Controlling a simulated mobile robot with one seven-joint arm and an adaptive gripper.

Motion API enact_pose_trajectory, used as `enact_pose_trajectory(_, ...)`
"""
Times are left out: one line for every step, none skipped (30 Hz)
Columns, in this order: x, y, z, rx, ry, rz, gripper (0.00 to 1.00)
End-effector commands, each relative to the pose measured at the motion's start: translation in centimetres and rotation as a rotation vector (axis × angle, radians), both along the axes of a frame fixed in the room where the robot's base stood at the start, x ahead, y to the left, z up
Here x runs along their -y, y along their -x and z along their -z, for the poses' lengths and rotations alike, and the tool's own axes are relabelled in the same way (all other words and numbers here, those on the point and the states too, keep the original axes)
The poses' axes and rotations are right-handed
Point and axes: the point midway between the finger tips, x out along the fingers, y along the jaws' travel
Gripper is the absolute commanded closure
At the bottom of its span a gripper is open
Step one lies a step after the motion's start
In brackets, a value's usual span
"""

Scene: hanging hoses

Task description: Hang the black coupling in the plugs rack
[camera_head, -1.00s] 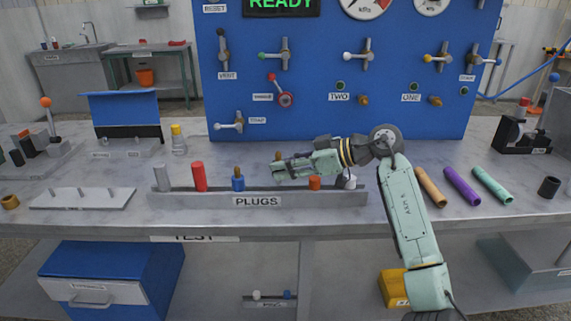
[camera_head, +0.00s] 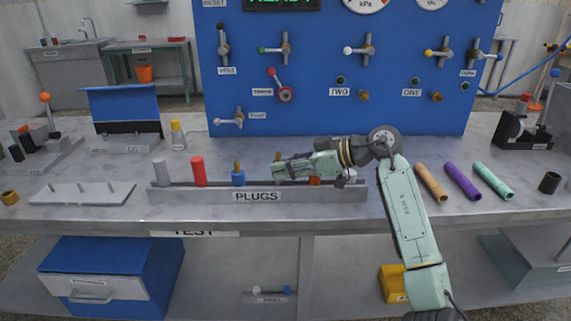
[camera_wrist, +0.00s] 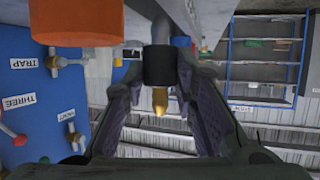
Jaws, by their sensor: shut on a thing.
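The black coupling (camera_wrist: 160,66) is a short black band with a brass tip, between my two fingers in the wrist view. My gripper (camera_wrist: 159,78) is shut on it. The wrist picture is upside down, so the brass tip points up. A grey shaft shows under the black band; I cannot tell whether it is seated on the rack. The grey plugs rack (camera_head: 215,198) stands on the bench. In the head view my gripper (camera_head: 279,167) is over its middle, between the blue plug (camera_head: 238,179) and the orange plug (camera_head: 315,181).
A red plug (camera_head: 198,172) and a grey plug (camera_head: 160,173) stand at the rack's left. The orange plug (camera_wrist: 75,20) is close beside my fingers in the wrist view. The blue valve panel (camera_head: 320,90) rises behind. Orange, purple and green tubes lie at right.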

Motion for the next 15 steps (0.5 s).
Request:
enact_pose_trajectory(0.0,0.0,0.1,0.000,-0.001,0.000,1.00)
enact_pose_trajectory(0.0,0.0,0.2,0.000,-0.001,0.000,1.00)
enact_pose_trajectory(0.0,0.0,0.3,0.000,-0.001,0.000,1.00)
enact_pose_trajectory(0.0,0.0,0.4,0.000,-0.001,0.000,1.00)
enact_pose_trajectory(0.0,0.0,0.5,0.000,-0.001,0.000,1.00)
enact_pose_trajectory(0.0,0.0,0.6,0.000,-0.001,0.000,1.00)
enact_pose_trajectory(0.0,0.0,0.7,0.000,-0.001,0.000,1.00)
enact_pose_trajectory(0.0,0.0,0.7,0.000,-0.001,0.000,1.00)
enact_pose_trajectory(0.0,0.0,0.8,0.000,0.000,0.000,1.00)
enact_pose_trajectory(0.0,0.0,0.9,0.000,0.000,0.000,1.00)
enact_pose_trajectory(0.0,0.0,1.0,0.000,0.000,0.000,1.00)
enact_pose_trajectory(0.0,0.0,1.1,0.000,0.000,0.000,1.00)
enact_pose_trajectory(0.0,0.0,1.2,-0.001,0.000,0.000,1.00)
enact_pose_trajectory(0.0,0.0,1.2,-0.001,0.000,0.000,1.00)
enact_pose_trajectory(0.0,0.0,1.3,-0.001,0.000,0.000,1.00)
